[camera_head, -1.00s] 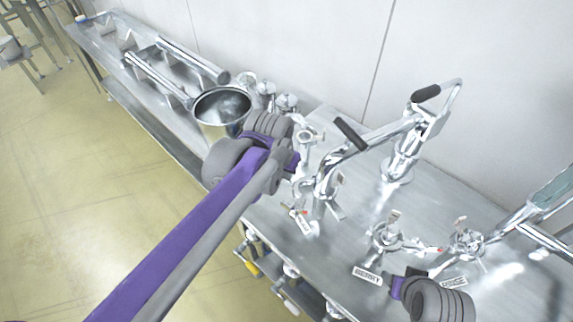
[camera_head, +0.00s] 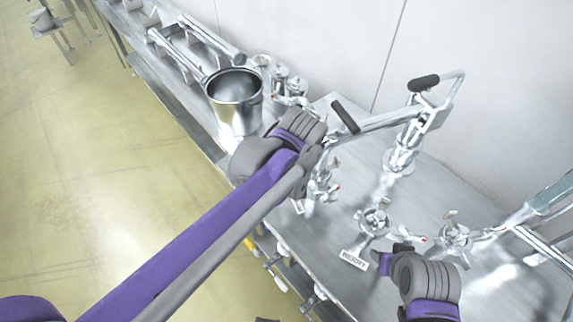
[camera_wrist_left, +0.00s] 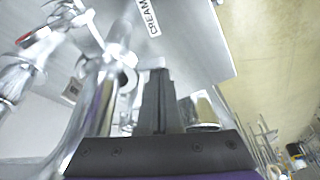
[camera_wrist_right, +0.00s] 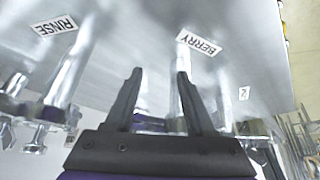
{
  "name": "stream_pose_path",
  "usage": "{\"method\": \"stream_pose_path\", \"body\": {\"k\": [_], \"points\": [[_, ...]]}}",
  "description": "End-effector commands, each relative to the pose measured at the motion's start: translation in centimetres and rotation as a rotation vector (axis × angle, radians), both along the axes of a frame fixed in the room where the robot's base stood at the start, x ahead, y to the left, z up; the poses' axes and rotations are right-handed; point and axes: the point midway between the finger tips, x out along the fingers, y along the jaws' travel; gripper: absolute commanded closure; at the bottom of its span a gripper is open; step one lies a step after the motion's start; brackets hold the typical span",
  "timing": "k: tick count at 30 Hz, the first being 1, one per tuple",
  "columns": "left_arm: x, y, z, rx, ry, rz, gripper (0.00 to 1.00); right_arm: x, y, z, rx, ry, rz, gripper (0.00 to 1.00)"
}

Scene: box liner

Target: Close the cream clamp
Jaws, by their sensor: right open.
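The CREAM label (camera_wrist_left: 148,18) shows at the top of the left wrist view. Beside it stands a shiny metal fitting (camera_wrist_left: 112,60), blurred and close to the camera. In the head view a metal fitting with small handles (camera_head: 326,186) stands at the table's left end, partly hidden by my left arm; I cannot tell its clamp's state. My left gripper (camera_wrist_left: 158,75) has its dark fingers together, with nothing visible between them, near this fitting. My right gripper (camera_wrist_right: 160,74) is open in the right wrist view, with the BERRY label (camera_wrist_right: 199,42) ahead of it.
A steel pot (camera_head: 236,108) stands left of my left arm. A lever with black grips (camera_head: 424,83) rises behind the fittings. The BERRY fitting (camera_head: 375,220) and another fitting (camera_head: 455,236) stand to the right. The RINSE label (camera_wrist_right: 54,26) shows in the right wrist view.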

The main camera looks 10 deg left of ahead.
Motion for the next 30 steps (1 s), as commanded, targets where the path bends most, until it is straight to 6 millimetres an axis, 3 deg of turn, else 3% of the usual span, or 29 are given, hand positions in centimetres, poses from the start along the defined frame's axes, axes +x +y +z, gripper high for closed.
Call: {"method": "stream_pose_path", "body": {"k": [30], "points": [[-0.19,-0.49,0.57,0.0,0.001,-0.002,1.0,0.21,0.0,0.59,0.0,-0.004,0.0,0.45]]}}
